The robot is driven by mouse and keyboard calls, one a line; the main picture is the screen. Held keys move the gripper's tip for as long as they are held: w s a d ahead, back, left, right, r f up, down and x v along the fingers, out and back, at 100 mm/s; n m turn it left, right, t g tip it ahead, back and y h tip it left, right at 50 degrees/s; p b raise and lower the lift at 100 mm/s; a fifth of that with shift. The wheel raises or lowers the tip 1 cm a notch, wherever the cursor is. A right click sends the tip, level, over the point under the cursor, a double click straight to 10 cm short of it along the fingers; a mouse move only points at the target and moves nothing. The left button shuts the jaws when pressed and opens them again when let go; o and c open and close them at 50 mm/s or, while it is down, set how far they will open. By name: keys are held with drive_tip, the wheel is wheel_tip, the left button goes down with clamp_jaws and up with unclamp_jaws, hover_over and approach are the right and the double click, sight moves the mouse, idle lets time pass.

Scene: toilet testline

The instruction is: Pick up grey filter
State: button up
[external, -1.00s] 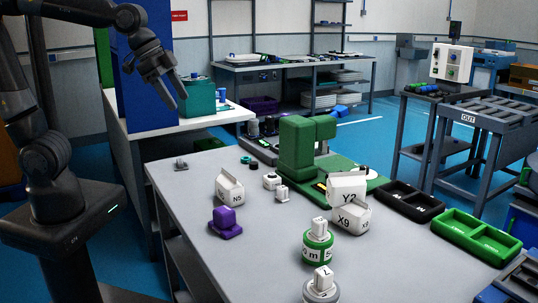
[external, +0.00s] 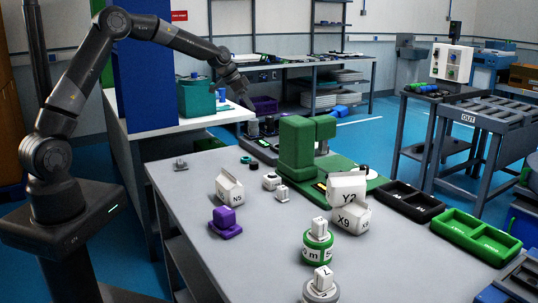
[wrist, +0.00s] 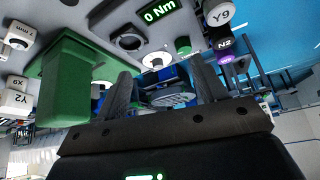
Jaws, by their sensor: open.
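A small grey part (external: 180,164) lies on the near table by its left edge; it is too small to tell whether it is the grey filter. Dark grey cylindrical pieces (external: 253,128) stand at the table's back, left of the green machine. My gripper (external: 243,98) is up in the air above and behind these pieces, with its fingers angled down. In the wrist view my gripper's two fingers (wrist: 163,82) are apart, with nothing clearly held between them. No filter can be picked out for sure in that view.
The green machine (external: 296,148) stands tall near my gripper; it also shows in the wrist view (wrist: 62,80). White boxes (external: 350,217), a purple part (external: 225,222) and a green tray (external: 477,236) occupy the grey table. Its front left is mostly clear.

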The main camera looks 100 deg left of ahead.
drive_tip(key=n, duration=0.1)
approach(254, 126)
drive_tip(key=s+a, duration=0.1)
drive_tip(key=a, duration=0.1)
drive_tip(key=x, duration=0.5)
drive_tip(key=shift+s+d+f, duration=0.1)
drive_tip(key=shift+s+f, duration=0.05)
drive_tip(key=shift+s, duration=0.05)
drive_tip(key=shift+x, duration=2.95)
drive_tip(key=shift+w, duration=0.1)
drive_tip(key=shift+c, duration=0.2)
drive_tip(key=c, duration=1.1)
